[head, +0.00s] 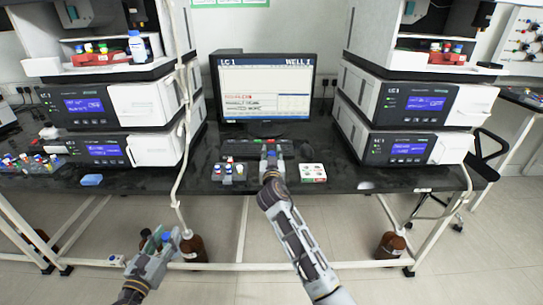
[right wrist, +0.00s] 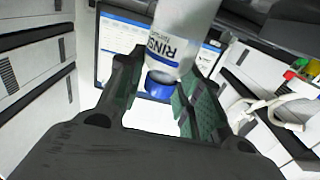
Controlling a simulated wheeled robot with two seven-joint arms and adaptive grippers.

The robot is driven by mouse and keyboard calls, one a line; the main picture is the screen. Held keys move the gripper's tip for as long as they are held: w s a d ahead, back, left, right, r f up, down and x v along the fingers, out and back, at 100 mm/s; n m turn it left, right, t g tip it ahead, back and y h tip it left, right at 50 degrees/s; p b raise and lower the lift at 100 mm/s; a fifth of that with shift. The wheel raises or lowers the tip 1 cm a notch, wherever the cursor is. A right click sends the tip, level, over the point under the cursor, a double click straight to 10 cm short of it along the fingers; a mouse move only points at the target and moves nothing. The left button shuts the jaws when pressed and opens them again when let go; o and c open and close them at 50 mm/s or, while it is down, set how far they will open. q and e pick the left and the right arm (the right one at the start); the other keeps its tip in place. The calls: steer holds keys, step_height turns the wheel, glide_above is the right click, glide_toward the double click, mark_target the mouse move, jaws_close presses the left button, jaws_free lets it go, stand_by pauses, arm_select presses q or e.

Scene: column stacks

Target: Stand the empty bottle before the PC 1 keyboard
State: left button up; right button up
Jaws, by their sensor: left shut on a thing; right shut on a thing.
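The dark keyboard (head: 238,147) lies on the black bench before the monitor, partly covered by my right arm. My right gripper (head: 270,160) is close in front of it. In the right wrist view, that gripper (right wrist: 160,95) is shut on a whitish bottle (right wrist: 185,30) with a blue cap (right wrist: 160,86) and a partly visible label beginning "RINS". The cap points down in that picture; whether the bottle touches the bench cannot be told. My left gripper (head: 162,243), low before the bench, is shut on a small blue-topped thing (head: 166,237), mostly hidden by its fingers.
The monitor (head: 265,90) stands between two instrument stacks (head: 85,110) (head: 420,105). A grey vial rack (head: 228,172) and a white-and-red box (head: 313,172) flank my right gripper. A blue-capped bottle (head: 137,47) stands on the left stack. Brown bottles (head: 193,248) (head: 390,245) stand below.

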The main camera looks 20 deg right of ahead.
steer(key=shift+f, duration=0.1)
steer(key=o, duration=0.8)
